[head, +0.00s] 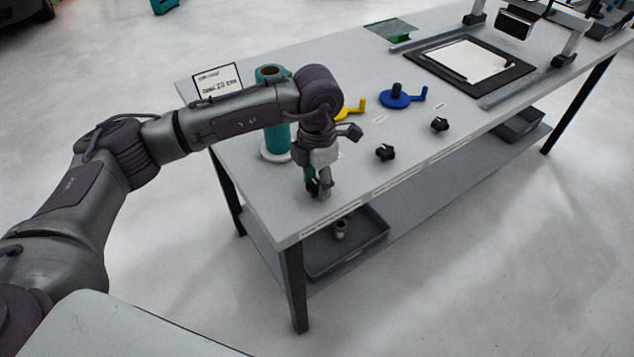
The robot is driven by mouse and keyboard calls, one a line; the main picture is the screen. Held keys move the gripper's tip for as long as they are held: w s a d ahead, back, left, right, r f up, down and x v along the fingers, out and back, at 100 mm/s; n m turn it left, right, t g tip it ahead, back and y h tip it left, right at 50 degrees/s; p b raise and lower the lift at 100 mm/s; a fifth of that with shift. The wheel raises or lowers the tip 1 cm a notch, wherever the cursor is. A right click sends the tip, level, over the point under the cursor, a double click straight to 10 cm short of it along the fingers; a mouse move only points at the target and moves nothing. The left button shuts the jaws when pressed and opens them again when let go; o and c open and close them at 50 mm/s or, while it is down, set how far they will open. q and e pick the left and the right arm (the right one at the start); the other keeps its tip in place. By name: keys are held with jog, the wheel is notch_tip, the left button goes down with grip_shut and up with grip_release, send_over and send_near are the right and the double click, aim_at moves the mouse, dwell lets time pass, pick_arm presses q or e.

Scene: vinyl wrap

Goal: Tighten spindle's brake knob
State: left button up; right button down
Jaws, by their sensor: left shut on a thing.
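My left gripper (319,190) reaches down to the near left part of the table top, fingers pointing down. It is shut on a small dark knob, mostly hidden by the fingers. The knob is in line with two black knobs, one in the middle (385,153) and one farther right (439,125), along the front edge. The spindle with its teal roll (272,130) stands upright on a white round base behind my left arm, which hides part of it. My right gripper is not in view.
A yellow crank (352,110) and a blue crank (397,97) sit behind the knobs. A sign (217,82) stands at the back left. A black framed board (470,65) lies at the right. A grey tray (350,245) is on the lower shelf.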

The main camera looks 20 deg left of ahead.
aim_at(317, 185)
pick_arm(q)
jog(key=shift+r, duration=0.1)
jog(key=o, duration=1.1)
jog(key=shift+o, duration=0.2)
notch_tip(317, 185, up, 12)
dwell(0.3)
